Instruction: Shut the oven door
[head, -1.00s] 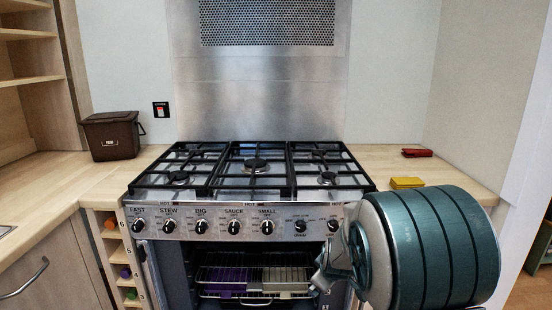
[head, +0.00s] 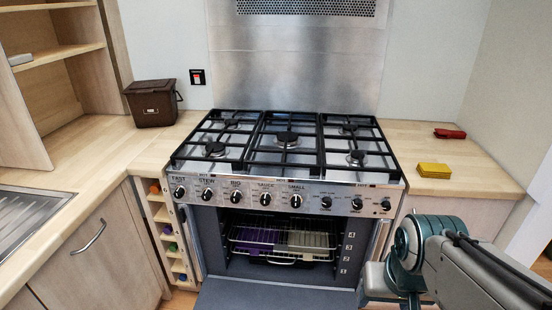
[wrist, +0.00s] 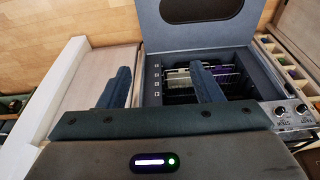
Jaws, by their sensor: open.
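The oven door (head: 275,294) is open, folded down flat in front of the oven at the bottom edge of the head view. In the wrist view the door (wrist: 238,28) shows its inner face with a dark window. The oven cavity (head: 340,240) is open, with wire racks (head: 282,240) inside. My gripper (wrist: 160,70) is open and empty, its two fingers apart in front of the oven's right side. One finger overlaps the cavity in the wrist view. In the head view my arm is at the lower right and the fingertips cannot be made out.
The hob (head: 287,145) and knob panel (head: 265,198) are above the oven. A purple item (head: 255,238) lies on the rack. A brown bin (head: 152,103), a yellow box (head: 434,170) and a red object (head: 450,133) are on the worktop. Bottle cubbies (head: 168,232) stand left of the oven.

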